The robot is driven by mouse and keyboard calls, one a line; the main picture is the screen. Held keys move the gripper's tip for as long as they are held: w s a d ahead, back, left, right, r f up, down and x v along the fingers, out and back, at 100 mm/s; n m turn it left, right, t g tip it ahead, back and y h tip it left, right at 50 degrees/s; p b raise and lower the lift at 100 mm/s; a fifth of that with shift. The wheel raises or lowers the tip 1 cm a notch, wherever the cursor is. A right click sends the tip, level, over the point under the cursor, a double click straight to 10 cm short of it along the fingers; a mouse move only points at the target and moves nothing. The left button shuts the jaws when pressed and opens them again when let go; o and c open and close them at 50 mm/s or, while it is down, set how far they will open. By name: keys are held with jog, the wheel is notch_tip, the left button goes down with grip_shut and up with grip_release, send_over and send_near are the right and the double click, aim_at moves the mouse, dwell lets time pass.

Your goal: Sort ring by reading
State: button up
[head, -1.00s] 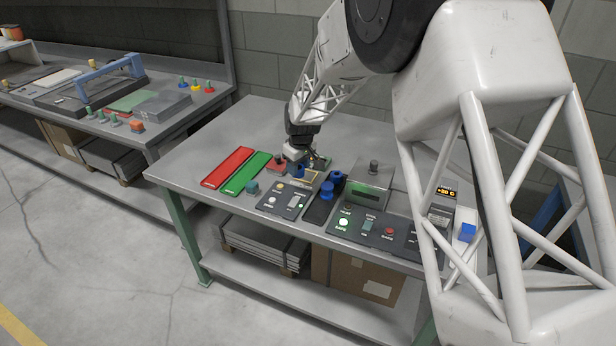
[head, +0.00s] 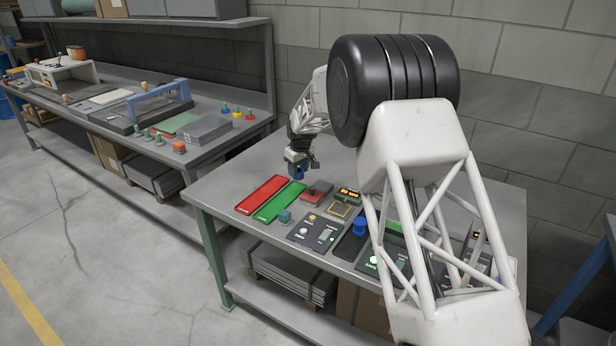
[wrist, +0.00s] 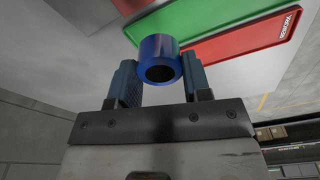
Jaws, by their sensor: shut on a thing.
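My gripper (head: 298,160) is shut on a blue ring (head: 297,173) and holds it above the bench, behind the coloured strips. In the wrist view the ring (wrist: 158,46) sits between the two fingertips (wrist: 160,72), its dark hole facing the camera. The green strip (head: 279,202) and the red strip (head: 263,195) lie side by side, with no ring on the parts I see. Both also show in the wrist view, green (wrist: 215,20) and red (wrist: 240,40). An amber display (head: 348,193) is lit, but its reading is too small to tell.
Another blue piece (head: 360,226) stands on a dark strip. A red-based block with a knob (head: 316,190), a gold-framed square (head: 340,211) and a control panel (head: 314,231) are close by. My arm hides the bench's right part. Bare bench lies behind the strips.

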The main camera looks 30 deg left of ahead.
send_over(276, 183)
jog(key=shift+d, duration=0.1)
dwell(0.4)
jog(key=shift+f, duration=0.2)
jog(key=shift+f, duration=3.25)
jog(key=shift+f, duration=0.6)
jog(key=o, duration=1.1)
jog(key=shift+r, duration=0.2)
notch_tip(276, 183, up, 7)
jog(key=d, duration=0.1)
jog(key=shift+r, duration=0.2)
